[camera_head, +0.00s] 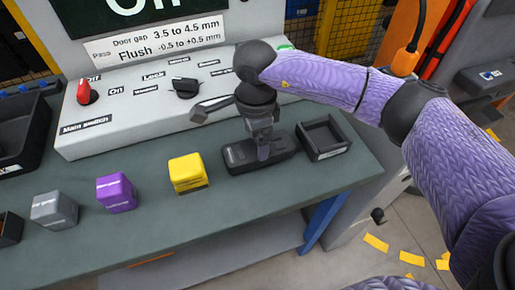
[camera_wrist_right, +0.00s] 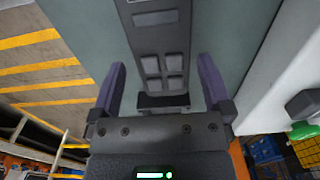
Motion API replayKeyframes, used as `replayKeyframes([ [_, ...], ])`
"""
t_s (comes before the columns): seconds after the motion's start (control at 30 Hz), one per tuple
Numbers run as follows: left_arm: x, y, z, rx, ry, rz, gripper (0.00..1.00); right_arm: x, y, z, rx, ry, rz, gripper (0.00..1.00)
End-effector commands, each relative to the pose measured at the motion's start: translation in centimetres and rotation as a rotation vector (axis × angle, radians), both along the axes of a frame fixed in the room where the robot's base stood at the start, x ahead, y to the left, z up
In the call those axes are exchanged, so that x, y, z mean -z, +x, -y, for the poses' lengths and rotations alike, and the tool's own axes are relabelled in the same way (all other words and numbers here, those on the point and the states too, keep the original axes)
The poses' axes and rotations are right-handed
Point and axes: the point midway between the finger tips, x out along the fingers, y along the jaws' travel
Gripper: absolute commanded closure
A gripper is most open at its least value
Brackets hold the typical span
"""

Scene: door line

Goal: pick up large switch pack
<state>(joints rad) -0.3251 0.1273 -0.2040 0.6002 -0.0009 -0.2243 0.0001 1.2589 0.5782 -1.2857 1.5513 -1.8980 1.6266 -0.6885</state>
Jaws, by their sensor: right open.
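The large switch pack, which I take to be the dark oblong block with buttons (camera_head: 238,157), lies flat on the green-grey bench top. In the right wrist view the switch pack (camera_wrist_right: 160,40) runs lengthwise between my two fingers, with a gap on each side. My right gripper (camera_head: 263,150) is over the pack, pointing down, and hides part of it in the head view. It is open, its purple fingers (camera_wrist_right: 162,85) apart and holding nothing. My left gripper is not in view.
An empty black tray (camera_head: 340,155) stands just right of the pack. Yellow (camera_head: 188,173), purple (camera_head: 117,193) and grey (camera_head: 54,210) blocks stand to the left. Behind is a sloped white panel with a red knob (camera_head: 87,92) and a black knob (camera_head: 186,87). The front bench strip is clear.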

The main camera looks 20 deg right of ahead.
Motion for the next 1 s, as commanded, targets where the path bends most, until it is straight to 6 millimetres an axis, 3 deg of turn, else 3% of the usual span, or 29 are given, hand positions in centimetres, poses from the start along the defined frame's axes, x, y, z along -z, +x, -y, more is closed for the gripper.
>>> replayKeyframes([
  [0.2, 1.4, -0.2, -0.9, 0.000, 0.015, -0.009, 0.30, 4.3, 0.1, 0.2, 0.001, 0.001, -0.004, 0.00],
  [0.4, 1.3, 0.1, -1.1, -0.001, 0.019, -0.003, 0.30, 4.4, 0.1, 0.2, 0.001, 0.001, 0.000, 0.00],
  [0.77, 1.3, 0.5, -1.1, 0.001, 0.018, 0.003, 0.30, 4.3, 0.1, 0.2, 0.001, 0.002, 0.000, 0.74],
  [1.0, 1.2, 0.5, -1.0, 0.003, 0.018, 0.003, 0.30, 4.0, 0.1, 0.2, 0.001, 0.002, 0.001, 0.77],
])
